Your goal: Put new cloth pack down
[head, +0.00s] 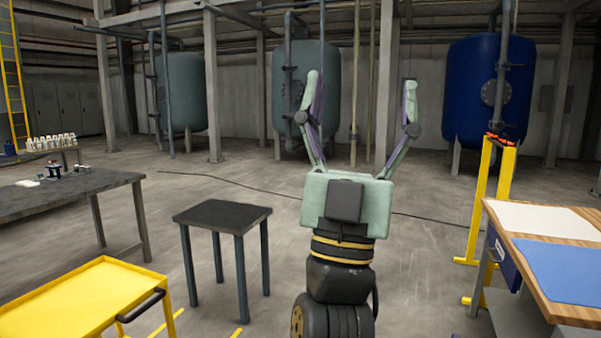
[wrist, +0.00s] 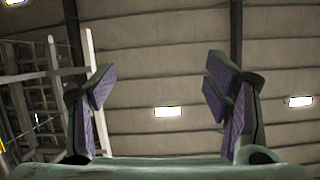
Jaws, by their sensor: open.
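My gripper (head: 361,95) points upward in the middle of the head view, its two fingers spread wide with nothing between them. In the wrist view my gripper (wrist: 156,85) is also open and empty, with only the ceiling behind it. No cloth pack can be made out for certain. A flat white sheet (head: 545,219) and a flat blue sheet (head: 560,268) lie on the wood-topped bench (head: 501,233) at the right; I cannot tell whether either is cloth. My gripper is apart from both.
A small dark table (head: 222,214) with a bare top stands left of my arm. A yellow cart (head: 70,300) is at the front left. A grey bench (head: 110,181) behind it holds small items. A yellow stand (head: 478,200) is at right. Large tanks (head: 490,90) stand behind.

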